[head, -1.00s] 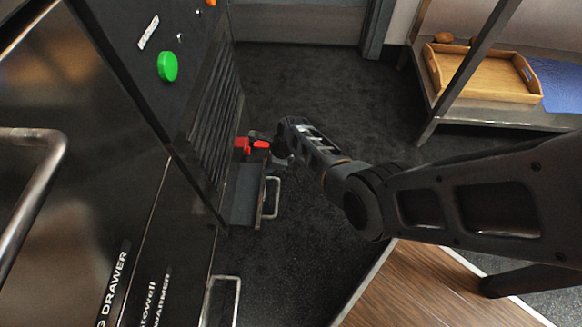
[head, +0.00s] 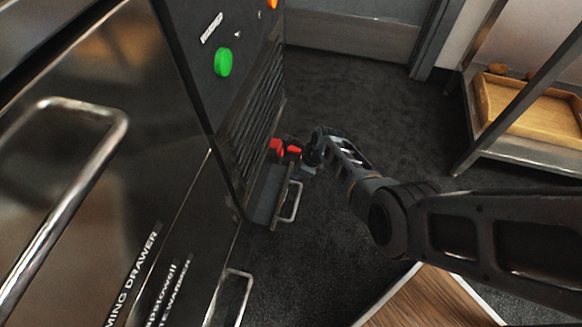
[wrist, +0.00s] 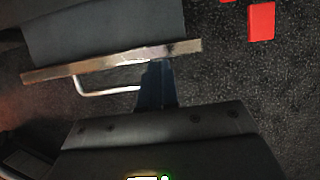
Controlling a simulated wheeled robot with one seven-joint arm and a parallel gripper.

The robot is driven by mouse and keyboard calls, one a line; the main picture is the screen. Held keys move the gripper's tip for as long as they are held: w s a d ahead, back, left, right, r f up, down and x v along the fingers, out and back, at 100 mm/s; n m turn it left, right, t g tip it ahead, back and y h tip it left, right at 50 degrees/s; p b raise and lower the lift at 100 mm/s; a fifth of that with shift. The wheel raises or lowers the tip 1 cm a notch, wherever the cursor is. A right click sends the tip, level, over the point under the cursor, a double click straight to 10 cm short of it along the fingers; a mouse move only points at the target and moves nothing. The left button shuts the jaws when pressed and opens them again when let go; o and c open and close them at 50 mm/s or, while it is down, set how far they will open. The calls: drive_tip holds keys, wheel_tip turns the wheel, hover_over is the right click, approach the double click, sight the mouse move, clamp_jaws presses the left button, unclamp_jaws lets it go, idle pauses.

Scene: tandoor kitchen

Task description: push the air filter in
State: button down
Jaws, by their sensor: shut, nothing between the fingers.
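The air filter (head: 266,192) is a flat grey slab sticking out low from the black machine, under its louvred panel. It has a metal front strip and a bent metal handle (head: 293,202). In the wrist view the grey slab (wrist: 105,28) is at the top, with the metal strip (wrist: 110,60) and handle (wrist: 80,88) below it. My gripper (head: 303,171) is shut and empty, close in front of the strip's far end. In the wrist view its dark fingers (wrist: 157,66) overlap the strip beside the handle. I cannot tell whether they touch it.
Two small red parts (head: 294,150) sit just beyond the filter. The black machine with a green button (head: 223,62) rises at left. A large drawer handle (head: 75,185) juts out in front. Dark carpet is clear at right, up to a rack with a wooden tray (head: 530,112).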

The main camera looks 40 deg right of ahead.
drive_tip(key=s+d+p+v, duration=0.1)
drive_tip(key=p+v, duration=0.6)
drive_tip(key=v, duration=0.4)
drive_tip(key=s+f+n+t+y+b, duration=0.1)
drive_tip(key=s+f+n+b, duration=0.1)
drive_tip(key=s+f+n, duration=0.3)
drive_tip(key=n+t+y+b, duration=0.25)
drive_tip(key=n+b, duration=0.55)
drive_tip(key=n, duration=0.5)
approach(285, 197)
drive_tip(key=shift+t+h, duration=0.25)
drive_tip(key=x, duration=0.5)
drive_tip(key=shift+s+a+f, duration=0.1)
drive_tip(key=shift+s+f, duration=0.15)
drive_tip(key=shift+f, duration=0.3)
drive_tip(key=shift+w+a, duration=0.3)
drive_tip(key=shift+r, duration=0.1)
